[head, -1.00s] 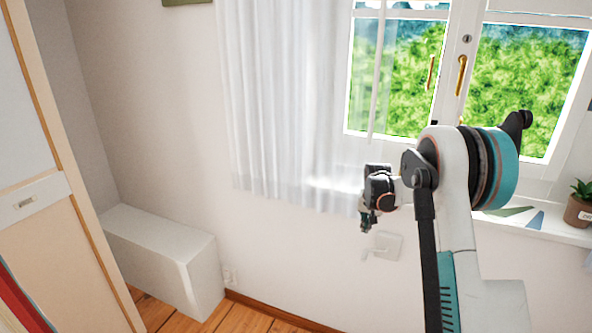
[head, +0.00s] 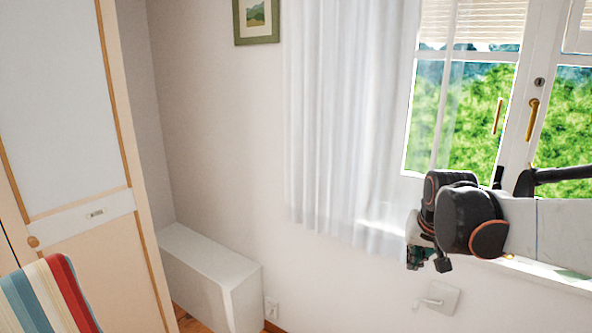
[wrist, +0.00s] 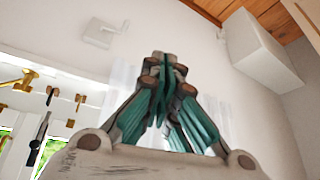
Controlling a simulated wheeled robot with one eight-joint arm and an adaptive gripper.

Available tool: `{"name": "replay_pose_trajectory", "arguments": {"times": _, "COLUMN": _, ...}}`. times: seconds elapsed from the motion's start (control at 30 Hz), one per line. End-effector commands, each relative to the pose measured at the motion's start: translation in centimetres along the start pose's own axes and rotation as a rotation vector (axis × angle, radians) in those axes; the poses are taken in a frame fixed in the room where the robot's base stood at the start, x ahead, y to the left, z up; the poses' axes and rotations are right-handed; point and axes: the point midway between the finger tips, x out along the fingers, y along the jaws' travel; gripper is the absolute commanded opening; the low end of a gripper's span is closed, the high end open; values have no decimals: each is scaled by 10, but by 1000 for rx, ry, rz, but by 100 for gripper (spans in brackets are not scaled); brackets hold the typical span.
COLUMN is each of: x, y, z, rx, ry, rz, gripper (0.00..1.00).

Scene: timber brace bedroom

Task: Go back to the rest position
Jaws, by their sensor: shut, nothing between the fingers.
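My gripper (head: 428,258) is at the right of the head view, at the end of my arm, in front of the white wall below the window and beside the curtain's lower edge. In the wrist view my gripper (wrist: 164,62) has its teal-sided fingers together at the tips, with nothing between them. It is shut and empty. My arm stretches in from the right edge of the head view and hides part of the window sill.
A white curtain (head: 335,120) hangs beside the window (head: 450,110). A white box-like bench (head: 205,265) stands in the corner by a wardrobe (head: 65,110). A striped chair back (head: 50,295) is at lower left. A white wall fixture (head: 440,298) sits below my gripper.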

Motion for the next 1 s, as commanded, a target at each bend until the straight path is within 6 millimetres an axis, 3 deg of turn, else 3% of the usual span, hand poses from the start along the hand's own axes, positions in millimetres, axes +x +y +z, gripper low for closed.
{"name": "replay_pose_trajectory", "arguments": {"times": 0.2, "x": -46, "y": -9, "z": 57, "rx": -70, "ry": 39, "rz": -24, "gripper": 0}}
{"name": "replay_pose_trajectory", "arguments": {"times": 0.5, "x": -82, "y": -14, "z": 140, "rx": -163, "ry": 92, "rz": -56, "gripper": 0}}
{"name": "replay_pose_trajectory", "arguments": {"times": 0.8, "x": -90, "y": -12, "z": 210, "rx": -240, "ry": 139, "rz": -82, "gripper": 0}}
{"name": "replay_pose_trajectory", "arguments": {"times": 1.0, "x": -90, "y": -11, "z": 226, "rx": -259, "ry": 151, "rz": -89, "gripper": 0}}
